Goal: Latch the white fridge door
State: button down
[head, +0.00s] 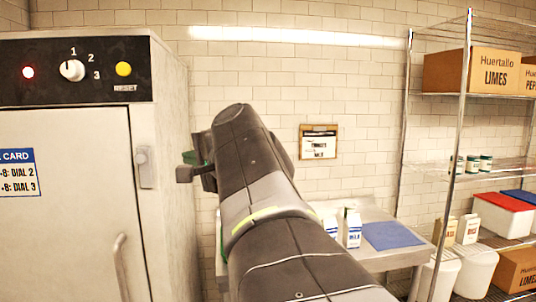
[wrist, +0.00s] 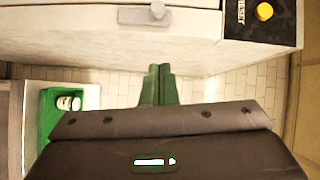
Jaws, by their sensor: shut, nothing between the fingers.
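The white fridge (head: 165,220) stands at the left of the head view, with its door (head: 75,235) facing me. The door looks near its frame; I cannot tell if it is fully flush. A grey latch (head: 146,166) sits at the door's right edge, above a curved handle (head: 121,268). The latch also shows at the top of the wrist view (wrist: 145,15). My gripper (head: 188,165) is right of the latch and apart from it. In the wrist view its green fingers (wrist: 158,85) are together and empty, pointing toward the fridge side.
A control panel (head: 75,70) with a dial, red light and yellow button tops the fridge. A steel table (head: 400,255) with cartons (head: 352,228) and a blue mat (head: 392,236) is behind my arm. A wire shelf (head: 465,95) with boxes stands right.

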jog(key=shift+a, duration=0.1)
jog(key=p, duration=0.2)
send_near(143, 169)
jog(key=w+d+r, duration=0.1)
jog(key=w+r, duration=0.2)
jog(key=r, duration=0.1)
jog(key=a, duration=0.1)
jog(key=a+f+p, duration=0.1)
jog(key=a, duration=0.1)
jog(key=shift+s+a, duration=0.1)
jog(key=shift+s, duration=0.15)
jog(key=shift+r+p, duration=0.25)
jog(key=shift+p, duration=0.35)
jog(key=shift+a+p, duration=0.15)
jog(key=shift+p, duration=0.15)
